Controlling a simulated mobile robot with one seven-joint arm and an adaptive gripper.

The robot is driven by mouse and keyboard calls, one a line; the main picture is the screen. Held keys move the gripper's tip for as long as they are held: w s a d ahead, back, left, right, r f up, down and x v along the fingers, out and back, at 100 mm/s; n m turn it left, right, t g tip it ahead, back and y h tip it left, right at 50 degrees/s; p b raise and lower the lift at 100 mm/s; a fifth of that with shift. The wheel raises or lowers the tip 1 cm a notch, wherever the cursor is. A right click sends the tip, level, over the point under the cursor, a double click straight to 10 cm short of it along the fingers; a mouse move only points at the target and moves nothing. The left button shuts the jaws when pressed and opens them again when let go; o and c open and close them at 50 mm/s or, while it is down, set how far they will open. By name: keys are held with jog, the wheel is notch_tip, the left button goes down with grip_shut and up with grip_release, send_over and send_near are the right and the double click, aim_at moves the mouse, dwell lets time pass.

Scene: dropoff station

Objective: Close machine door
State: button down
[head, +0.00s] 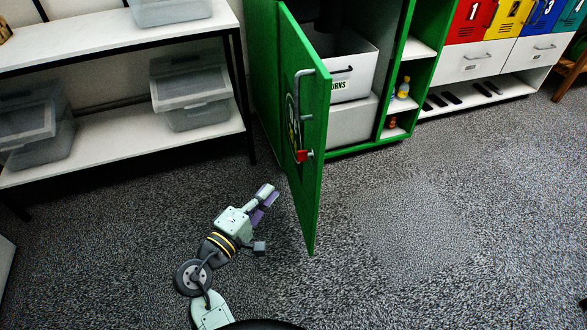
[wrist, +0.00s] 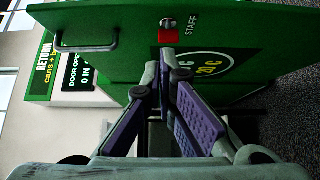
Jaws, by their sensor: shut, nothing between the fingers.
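The machine door (head: 302,140) is a green panel that stands open, swung out from the green machine (head: 264,60) in the head view. It has a grey bar handle (head: 298,92) and a red latch piece (head: 302,155) on its outer face. My gripper (head: 265,196) is shut and empty, just left of the door's outer face and low down, apart from it in the head view. In the wrist view the door (wrist: 240,45) fills the top, turned sideways, with the red piece (wrist: 168,36) just beyond my purple-padded fingers (wrist: 165,75).
Inside the machine is a white bin (head: 352,75). Green shelves at its right hold small bottles (head: 403,88). A white shelf unit (head: 120,140) with grey tubs (head: 190,95) stands on the left. Numbered coloured bins (head: 470,20) are at the far right. The carpet (head: 430,210) right of the door is clear.

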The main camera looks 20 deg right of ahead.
jog(key=p, duration=0.2)
send_near(315, 153)
jog(key=w, duration=0.3)
jog(key=shift+w+d+f+p, duration=0.15)
jog(key=shift+d+p, duration=0.3)
jog(key=shift+d, duration=1.4)
